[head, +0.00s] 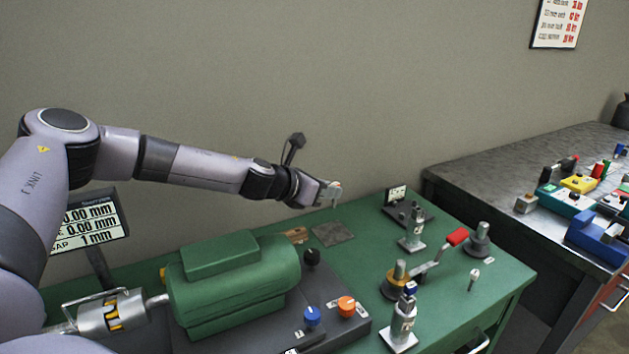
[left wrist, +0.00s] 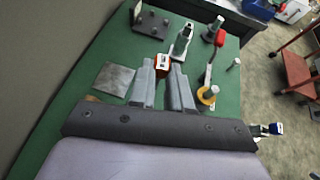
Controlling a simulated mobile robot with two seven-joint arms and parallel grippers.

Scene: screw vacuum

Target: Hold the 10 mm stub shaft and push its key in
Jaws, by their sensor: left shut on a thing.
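My left gripper (head: 331,190) is above the back of the green bench, in front of the wall. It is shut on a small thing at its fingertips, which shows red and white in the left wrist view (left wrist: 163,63). The fingers hide most of it, so I cannot tell whether it is the 10 mm stub shaft. I cannot make out a key. My right gripper is not in view.
A green motor-like housing (head: 235,275) stands left on the green bench (head: 350,265). A flat grey plate (head: 332,234) lies below my gripper. Upright fixtures, a red-handled lever (head: 457,237) and blue (head: 312,315) and orange (head: 347,305) knobs stand rightward and in front.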

